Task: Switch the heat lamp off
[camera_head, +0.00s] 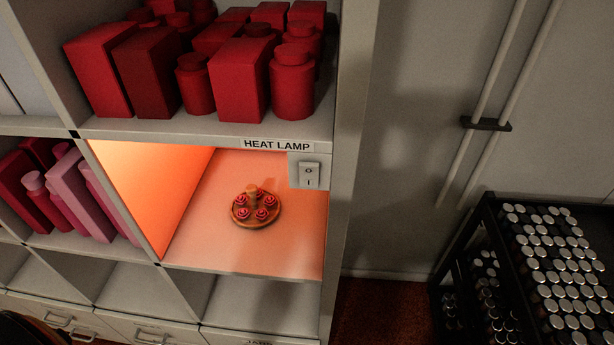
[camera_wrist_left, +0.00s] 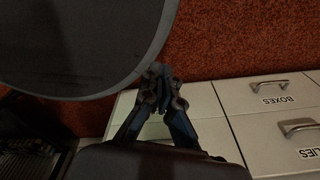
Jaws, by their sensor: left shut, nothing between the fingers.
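The heat lamp switch (camera_head: 309,175) is a white rocker on a pale plate, at the upper right of a shelf compartment under the "HEAT LAMP" label (camera_head: 277,144). The compartment (camera_head: 295,245) glows orange, so the lamp looks lit. Inside stands a round wooden turntable (camera_head: 257,222) with several small red rosette cakes and a central knob. In the left wrist view, my left gripper (camera_wrist_left: 160,72) is shut and empty, above the floor and drawers, with no switch in that view. My right gripper is in neither view.
Red boxes and jars (camera_head: 240,75) fill the shelf above, and pink ones (camera_head: 75,190) the compartment at left. A black rack of silver-capped bottles (camera_head: 565,265) stands at right. Drawers (camera_wrist_left: 270,95) with handles line the bottom. The floor between shelf and rack is clear.

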